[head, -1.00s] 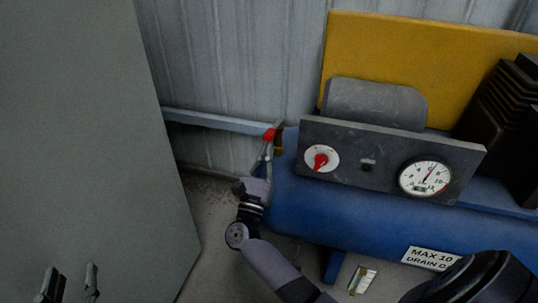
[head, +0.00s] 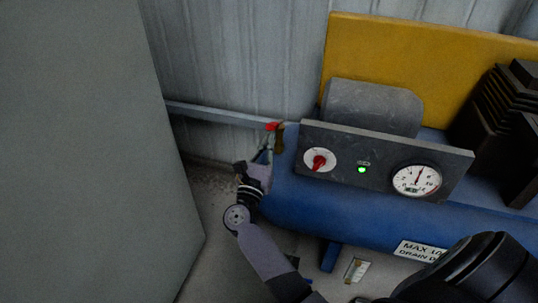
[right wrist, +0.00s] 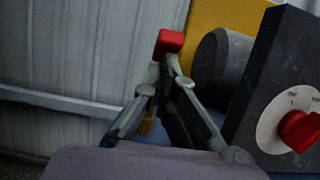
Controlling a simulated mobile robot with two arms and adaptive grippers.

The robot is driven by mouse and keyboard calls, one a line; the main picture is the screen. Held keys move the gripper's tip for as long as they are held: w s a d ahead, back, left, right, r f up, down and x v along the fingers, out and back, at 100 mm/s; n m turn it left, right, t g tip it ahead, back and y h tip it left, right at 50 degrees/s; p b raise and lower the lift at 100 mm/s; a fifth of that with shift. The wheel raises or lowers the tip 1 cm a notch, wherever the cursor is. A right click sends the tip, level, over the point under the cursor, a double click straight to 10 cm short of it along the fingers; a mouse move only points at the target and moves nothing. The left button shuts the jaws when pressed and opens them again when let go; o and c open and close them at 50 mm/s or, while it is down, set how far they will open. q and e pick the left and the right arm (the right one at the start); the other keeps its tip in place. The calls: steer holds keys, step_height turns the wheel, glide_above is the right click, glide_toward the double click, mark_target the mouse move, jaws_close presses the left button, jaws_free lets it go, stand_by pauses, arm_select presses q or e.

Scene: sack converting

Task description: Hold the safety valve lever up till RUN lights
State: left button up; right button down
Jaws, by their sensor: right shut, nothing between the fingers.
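The safety valve (head: 279,140) is a small brass piece at the left end of the blue tank, with a red lever end (head: 271,127) at its top. My right gripper (head: 267,148) is shut and empty just below the red end. In the right wrist view its closed fingertips (right wrist: 171,62) meet directly under the red lever end (right wrist: 169,42); they look touching, but the exact contact is hidden. A small lamp (head: 361,170) on the dark panel (head: 335,143) glows green; its label is too small to read. My left gripper is out of view.
The panel also carries a red rotary knob (head: 319,161) and a round gauge (head: 416,181). The blue tank (head: 310,212) lies below, with a yellow board (head: 430,60) behind. A large grey surface (head: 80,150) fills the left; a corrugated wall (head: 240,60) stands behind.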

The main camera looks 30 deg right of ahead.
steer(key=v, duration=0.7)
steer(key=shift+s+a, duration=0.15)
steer(key=shift+a, duration=0.05)
stand_by(0.3)
